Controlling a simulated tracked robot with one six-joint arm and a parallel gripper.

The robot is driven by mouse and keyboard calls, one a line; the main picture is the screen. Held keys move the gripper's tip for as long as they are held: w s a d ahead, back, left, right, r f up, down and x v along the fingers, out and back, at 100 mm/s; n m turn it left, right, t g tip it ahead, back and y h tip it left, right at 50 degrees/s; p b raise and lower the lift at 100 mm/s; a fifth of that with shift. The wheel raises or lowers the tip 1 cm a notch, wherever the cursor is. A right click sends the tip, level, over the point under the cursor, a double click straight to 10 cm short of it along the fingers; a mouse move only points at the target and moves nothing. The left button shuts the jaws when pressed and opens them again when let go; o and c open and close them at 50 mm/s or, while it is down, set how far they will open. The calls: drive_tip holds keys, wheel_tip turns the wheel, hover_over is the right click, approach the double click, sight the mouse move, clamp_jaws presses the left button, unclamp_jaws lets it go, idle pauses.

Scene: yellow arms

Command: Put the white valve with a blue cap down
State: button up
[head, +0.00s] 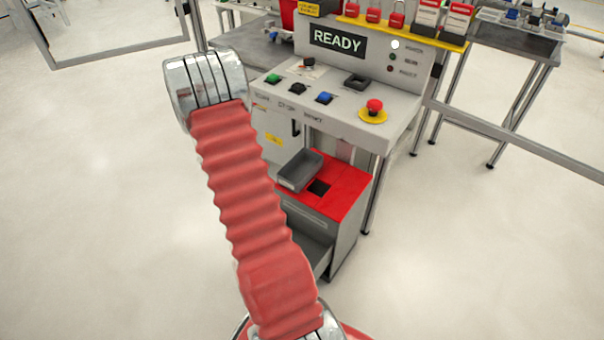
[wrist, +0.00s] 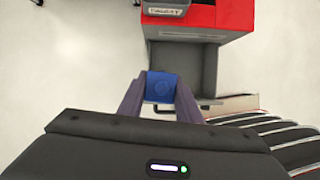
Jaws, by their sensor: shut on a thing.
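In the wrist view my gripper (wrist: 159,94) is shut on the white valve with a blue cap (wrist: 160,86). Only the blue cap shows clearly between the two fingers; the valve's white body is hidden. An open grey drawer (wrist: 211,70) of the red-topped cabinet lies beyond and to the right of the fingertips. The cap overlaps the drawer's near left part in the picture; I cannot tell the height between them. In the head view the open drawer (head: 312,250) is partly behind my arm, and my gripper and the valve are out of sight.
The red cabinet top (head: 343,188) carries a grey bin (head: 300,170) beside a dark square opening. Behind it stands a control console (head: 340,105) with buttons, a red emergency stop (head: 374,106) and a READY display (head: 338,40). The pale floor (head: 480,260) is clear at right.

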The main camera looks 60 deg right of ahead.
drive_tip(key=shift+s+d+f+n+t, duration=0.15)
drive_tip(key=shift+s+d+f+n, duration=0.15)
drive_tip(key=shift+s, duration=0.15)
drive_tip(key=shift+s+d+f+n+t, duration=0.15)
drive_tip(key=shift+s+d+f+n, duration=0.15)
drive_tip(key=shift+s, duration=0.15)
drive_tip(key=s+d+f+h, duration=0.1)
drive_tip(key=d, duration=0.6)
drive_tip(key=s+d+f+h, duration=0.1)
drive_tip(key=d+f, duration=0.1)
drive_tip(key=d, duration=0.5)
drive_tip(key=s+d+f+h, duration=0.1)
drive_tip(key=d+f, duration=0.1)
drive_tip(key=d, duration=0.5)
drive_tip(key=shift+s+d+f+h, duration=0.1)
drive_tip(key=shift+s+d+h, duration=0.1)
drive_tip(key=shift+d+h, duration=0.2)
drive_tip(key=shift+f, duration=0.25)
